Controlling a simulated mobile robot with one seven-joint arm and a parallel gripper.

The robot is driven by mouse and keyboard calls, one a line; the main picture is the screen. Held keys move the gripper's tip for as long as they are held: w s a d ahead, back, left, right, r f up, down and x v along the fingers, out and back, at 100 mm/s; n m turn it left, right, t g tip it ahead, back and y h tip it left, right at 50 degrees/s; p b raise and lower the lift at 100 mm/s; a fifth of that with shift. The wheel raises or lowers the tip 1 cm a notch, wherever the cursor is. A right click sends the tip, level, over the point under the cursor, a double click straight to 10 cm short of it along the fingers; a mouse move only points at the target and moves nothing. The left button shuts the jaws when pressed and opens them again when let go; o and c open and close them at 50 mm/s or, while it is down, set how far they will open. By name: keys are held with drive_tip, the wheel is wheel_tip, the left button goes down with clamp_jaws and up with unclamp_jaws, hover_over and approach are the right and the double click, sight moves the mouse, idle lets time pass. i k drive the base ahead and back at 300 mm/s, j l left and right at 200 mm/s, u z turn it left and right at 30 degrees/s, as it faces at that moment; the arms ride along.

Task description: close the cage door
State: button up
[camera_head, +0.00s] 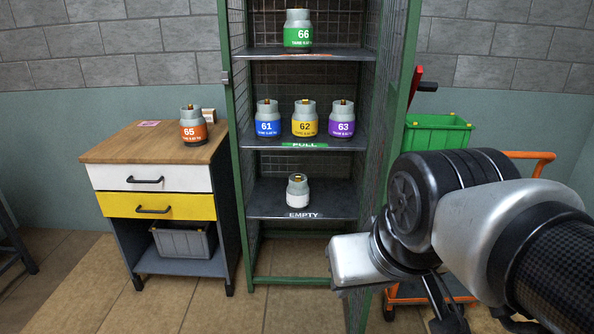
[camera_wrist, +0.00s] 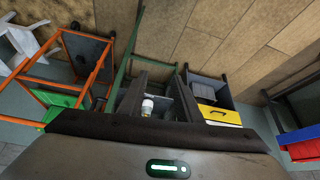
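The cage (camera_head: 233,150) is a tall green-framed mesh locker with shelves, and its front stands open. Its door (camera_head: 402,85) is a green-framed mesh panel swung outward on the right side in the head view. My arm hides the door's lower part. My gripper (camera_head: 478,322) is low at the right, in front of the door, its fingers partly cut off by the frame edge. In the wrist view my gripper (camera_wrist: 160,78) has its two dark fingers apart with nothing held between them. A green frame bar (camera_wrist: 126,48) shows beside the left finger there; contact cannot be told.
Several numbered canisters stand on the cage shelves, and a white one (camera_head: 297,192) is on the lowest. A drawer cabinet (camera_head: 152,208) with an orange canister (camera_head: 193,128) stands left. An orange cart (camera_head: 540,156) with a green bin (camera_head: 437,135) is behind the door. Tiled floor in front is clear.

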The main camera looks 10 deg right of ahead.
sight(395, 109)
drive_tip(key=i+l, duration=0.1)
drive_tip(key=l, duration=0.3)
drive_tip(key=l+u, duration=0.1)
drive_tip(key=l, duration=0.25)
drive_tip(key=i+l, duration=0.15)
drive_tip(key=l, duration=0.25)
drive_tip(key=i+l+u, duration=0.1)
drive_tip(key=i+l, duration=0.1)
drive_tip(key=l, duration=0.1)
